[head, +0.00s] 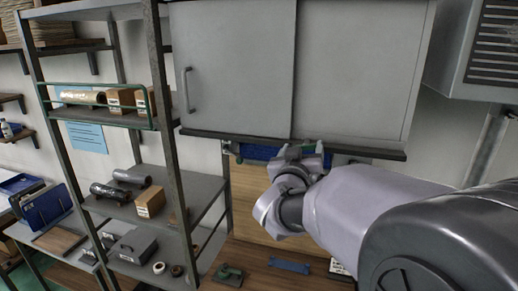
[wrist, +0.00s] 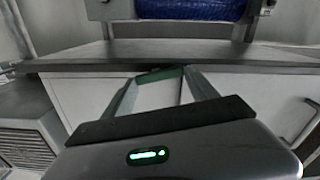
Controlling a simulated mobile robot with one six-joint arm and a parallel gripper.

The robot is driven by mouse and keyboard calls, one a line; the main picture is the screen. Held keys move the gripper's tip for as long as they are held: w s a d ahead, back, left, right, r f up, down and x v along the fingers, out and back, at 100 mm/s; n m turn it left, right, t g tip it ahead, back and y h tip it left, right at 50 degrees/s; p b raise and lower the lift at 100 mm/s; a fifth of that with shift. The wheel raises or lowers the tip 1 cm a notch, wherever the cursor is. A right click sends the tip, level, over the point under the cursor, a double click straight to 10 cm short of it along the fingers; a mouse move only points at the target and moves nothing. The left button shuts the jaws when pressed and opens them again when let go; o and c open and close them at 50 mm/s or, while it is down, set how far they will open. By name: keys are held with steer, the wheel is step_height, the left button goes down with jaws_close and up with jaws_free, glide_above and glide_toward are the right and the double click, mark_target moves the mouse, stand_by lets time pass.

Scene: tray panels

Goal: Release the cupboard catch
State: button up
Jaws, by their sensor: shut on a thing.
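The grey cupboard (head: 238,65) has two door panels and a bar handle (head: 188,90) at the left. A dark ledge (head: 370,151) runs along its bottom edge; the ledge (wrist: 100,52) also crosses the wrist view. My gripper (head: 304,151) is at this ledge, right of its middle. In the wrist view, my gripper (wrist: 161,78) has its two fingers at the ends of a short green piece (wrist: 160,75), seemingly the catch, and is shut on it. In the head view my gripper and arm hide this piece.
A shelf rack (head: 168,120) with boxes stands left. A louvred grey box (head: 490,60) is at the right. A wooden bench (head: 250,262) lies below.

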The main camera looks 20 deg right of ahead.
steer(key=f+m+b, duration=0.1)
steer(key=b, duration=0.1)
steer(key=shift+b, duration=0.3)
steer(key=shift+s+d+m+b, duration=0.1)
steer(key=shift+m+b, duration=0.8)
steer(key=shift+b, duration=0.2)
steer(key=shift+r, duration=0.1)
steer(key=o, duration=1.4)
steer(key=shift+c, duration=0.2)
